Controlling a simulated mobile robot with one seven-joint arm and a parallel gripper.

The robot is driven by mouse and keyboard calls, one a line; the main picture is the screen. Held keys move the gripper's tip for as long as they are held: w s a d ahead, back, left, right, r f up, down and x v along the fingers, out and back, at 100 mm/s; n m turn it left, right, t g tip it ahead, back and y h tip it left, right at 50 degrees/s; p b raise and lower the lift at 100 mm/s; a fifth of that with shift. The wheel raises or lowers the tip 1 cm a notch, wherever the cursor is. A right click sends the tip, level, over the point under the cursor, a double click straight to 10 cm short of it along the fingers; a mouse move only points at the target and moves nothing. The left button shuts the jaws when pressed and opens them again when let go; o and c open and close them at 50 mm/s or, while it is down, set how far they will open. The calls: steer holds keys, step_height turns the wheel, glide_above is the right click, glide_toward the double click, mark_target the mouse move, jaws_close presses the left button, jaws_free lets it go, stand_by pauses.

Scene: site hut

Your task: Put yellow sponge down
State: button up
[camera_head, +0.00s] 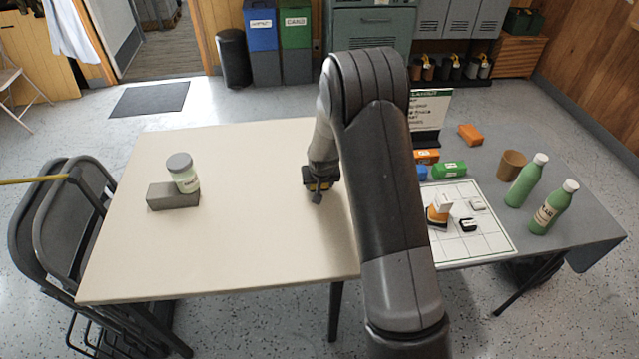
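My gripper (317,192) points down, low over the right part of the cream table (240,255). A small patch of yellow, which looks like the yellow sponge (322,185), shows at its dark fingers. The fingers and my wrist hide most of it. I cannot tell whether the fingers are closed on it, or whether it touches the tabletop.
The grey table (590,224) at right holds a gridded white board (495,238), green bottles (551,207) and a brown cup (511,165). The cream table's middle is clear.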

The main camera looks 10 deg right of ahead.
steer(key=o, duration=1)
steer(key=s+d+v, duration=0.1)
steer(key=d+v, duration=0.1)
steer(key=v, duration=2.1)
steer(key=shift+t, duration=0.5)
steer(key=s+d+r, duration=0.1)
steer(key=s+r, duration=0.3)
steer(key=s, duration=0.5)
steer(key=s+d+r, duration=0.1)
steer(key=s+r, duration=0.3)
steer(key=s, duration=0.6)
steer(key=s+d+r, duration=0.1)
steer(key=s+r, duration=0.4)
steer(key=s, duration=0.4)
steer(key=shift+s+r, duration=0.1)
steer(key=shift+s, duration=0.15)
